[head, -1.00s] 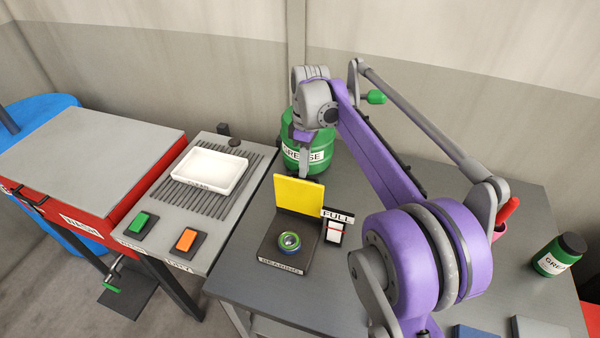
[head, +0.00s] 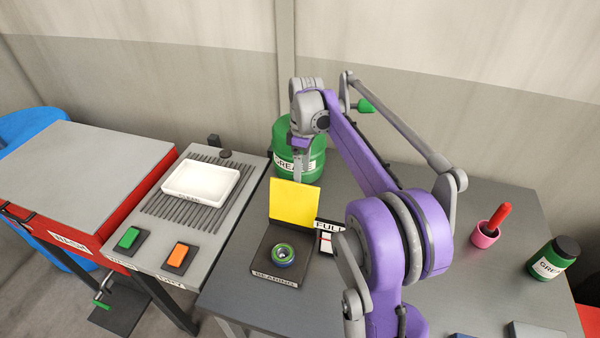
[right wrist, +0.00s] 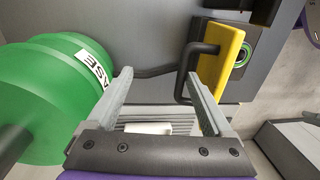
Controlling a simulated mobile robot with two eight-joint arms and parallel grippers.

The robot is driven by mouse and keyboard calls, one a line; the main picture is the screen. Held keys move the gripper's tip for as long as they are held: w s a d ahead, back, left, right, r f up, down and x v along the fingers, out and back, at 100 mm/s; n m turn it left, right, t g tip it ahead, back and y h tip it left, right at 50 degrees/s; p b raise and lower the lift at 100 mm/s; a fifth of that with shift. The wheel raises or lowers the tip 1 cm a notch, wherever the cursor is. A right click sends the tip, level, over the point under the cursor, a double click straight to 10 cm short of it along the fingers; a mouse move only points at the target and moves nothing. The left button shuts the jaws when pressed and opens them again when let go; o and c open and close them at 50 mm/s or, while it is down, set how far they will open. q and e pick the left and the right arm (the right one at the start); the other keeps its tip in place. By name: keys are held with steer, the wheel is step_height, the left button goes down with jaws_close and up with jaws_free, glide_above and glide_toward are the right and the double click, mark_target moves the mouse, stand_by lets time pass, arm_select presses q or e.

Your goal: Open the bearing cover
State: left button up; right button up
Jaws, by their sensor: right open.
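The yellow bearing cover (head: 294,202) stands upright at the back of a dark base labelled BEARING (head: 254,254). The round green-and-blue bearing (head: 283,255) lies exposed in front of it. In the right wrist view the cover (right wrist: 231,62) has a dark bent handle (right wrist: 186,62) on its back. My right gripper (head: 297,174) is behind the cover, its tips partly hidden by it. In the wrist view the gripper (right wrist: 158,76) is open and empty, its right finger close to the handle; contact cannot be told. My left gripper is out of view.
A green GREASE drum (head: 312,158) stands close behind my gripper. A FULL sign (head: 328,226) is beside the bearing base, partly hidden by my arm. A white tray (head: 203,180) and two buttons are at left. A pink cup (head: 485,235) and green jar (head: 553,258) stand at right.

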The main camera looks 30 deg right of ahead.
mark_target(312, 154)
steer(key=shift+o, duration=0.9)
steer(key=shift+w+d+r, duration=0.1)
steer(key=shift+w+d, duration=0.45)
steer(key=shift+d, duration=0.2)
steer(key=shift+w+d+p, duration=0.6)
steer(key=shift+w+d, duration=0.95)
steer(key=shift+w+d+f, duration=0.3)
steer(key=shift+d+f, duration=0.05)
steer(key=shift+d, duration=0.25)
steer(key=shift+w+d+f, duration=0.25)
steer(key=shift+d+f, duration=0.1)
steer(key=shift+d, duration=0.25)
steer(key=shift+c, duration=0.9)
steer(key=shift+s+d, duration=0.1)
steer(key=shift+d, duration=0.05)
steer(key=shift+s+a+r, duration=0.1)
steer(key=shift+a, duration=0.2)
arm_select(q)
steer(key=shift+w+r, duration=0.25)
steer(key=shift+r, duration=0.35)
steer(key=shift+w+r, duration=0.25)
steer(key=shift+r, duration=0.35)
